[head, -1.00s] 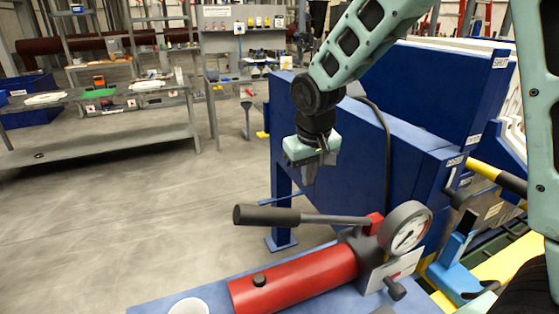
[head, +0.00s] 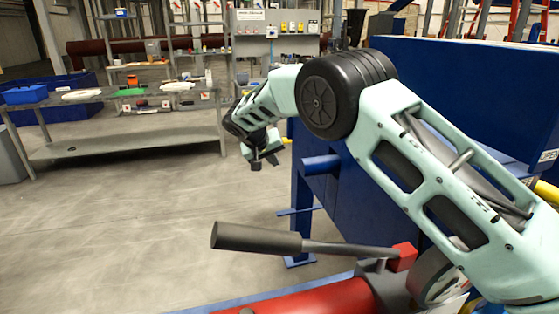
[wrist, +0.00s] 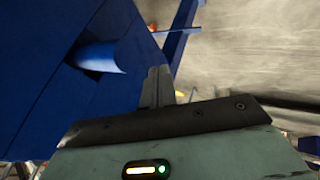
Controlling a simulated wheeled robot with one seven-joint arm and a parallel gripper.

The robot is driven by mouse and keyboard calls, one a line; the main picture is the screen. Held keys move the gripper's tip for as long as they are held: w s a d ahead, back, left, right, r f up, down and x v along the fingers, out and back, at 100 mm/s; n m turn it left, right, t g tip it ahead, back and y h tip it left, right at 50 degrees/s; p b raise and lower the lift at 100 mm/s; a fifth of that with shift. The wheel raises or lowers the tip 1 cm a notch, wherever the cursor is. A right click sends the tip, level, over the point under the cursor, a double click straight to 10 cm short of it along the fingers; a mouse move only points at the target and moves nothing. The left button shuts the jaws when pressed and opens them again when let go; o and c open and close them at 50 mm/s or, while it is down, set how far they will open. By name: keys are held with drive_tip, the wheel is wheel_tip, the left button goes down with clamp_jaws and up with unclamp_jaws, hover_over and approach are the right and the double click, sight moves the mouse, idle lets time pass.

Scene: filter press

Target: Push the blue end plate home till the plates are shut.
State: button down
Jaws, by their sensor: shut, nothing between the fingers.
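A large blue plate (head: 455,90) stands upright at the right in the head view, partly hidden behind my arm. In front of it is a blue frame (head: 338,212) with a short round blue stub (head: 320,165) on its left end. I cannot tell which of these blue parts is the end plate. My gripper (head: 262,160) is in the air left of the stub, apart from it. In the wrist view, my shut fingers (wrist: 157,87) point past the stub (wrist: 98,58), with nothing between them. The other plates are hidden.
A red pump cylinder (head: 315,300) with a black-gripped lever (head: 256,237) lies in front, below my arm. A grey bench (head: 130,120) stands at the back left. The floor (head: 150,220) between is clear.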

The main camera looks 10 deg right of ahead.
drive_tip(key=w+d+f+p, duration=0.3)
drive_tip(key=d+f, duration=0.3)
drive_tip(key=d, duration=0.1)
drive_tip(key=shift+d, duration=0.2)
